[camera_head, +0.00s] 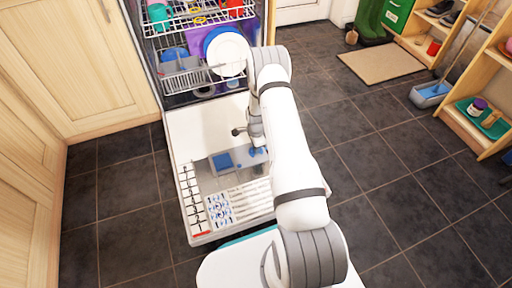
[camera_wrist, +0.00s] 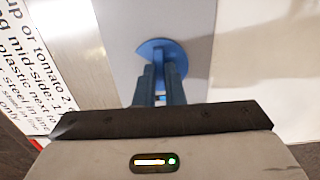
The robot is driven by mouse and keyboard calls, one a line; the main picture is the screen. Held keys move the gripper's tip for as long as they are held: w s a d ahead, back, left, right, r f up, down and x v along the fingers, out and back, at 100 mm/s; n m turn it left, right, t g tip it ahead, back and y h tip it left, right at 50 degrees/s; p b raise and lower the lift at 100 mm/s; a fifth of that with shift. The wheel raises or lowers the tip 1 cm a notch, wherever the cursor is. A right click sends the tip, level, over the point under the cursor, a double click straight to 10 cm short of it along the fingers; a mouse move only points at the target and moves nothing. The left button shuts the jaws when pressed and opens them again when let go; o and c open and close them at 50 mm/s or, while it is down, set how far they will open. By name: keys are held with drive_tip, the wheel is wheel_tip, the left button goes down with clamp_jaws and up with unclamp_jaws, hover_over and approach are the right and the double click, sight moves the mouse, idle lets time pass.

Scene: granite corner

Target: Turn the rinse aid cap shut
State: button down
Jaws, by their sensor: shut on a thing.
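The rinse aid cap is a round blue disc (camera_wrist: 166,52) on a grey metal panel (camera_wrist: 123,50) in the wrist view. My gripper (camera_wrist: 160,75) is shut on the cap, with its blue fingers on either side of the cap's middle, which they hide. In the head view the cap is mostly hidden by my gripper (camera_head: 257,150), which reaches down to the panel (camera_head: 229,181) on the inside of the lowered dishwasher door (camera_head: 198,127).
A blue square lid (camera_head: 222,162) sits left of the cap on the same panel. Racks with dishes, including a white plate (camera_head: 228,54), stand above the door. Wooden cabinets (camera_head: 75,60) are at the left. The dark tiled floor (camera_head: 370,185) at the right is mostly clear.

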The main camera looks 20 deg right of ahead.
idle(0.4)
drive_tip(key=c, duration=1.5)
unclamp_jaws()
drive_tip(key=shift+r, duration=0.1)
wheel_tip(320, 180, up, 8)
drive_tip(key=p, duration=0.3)
drive_tip(key=shift+f, duration=0.2)
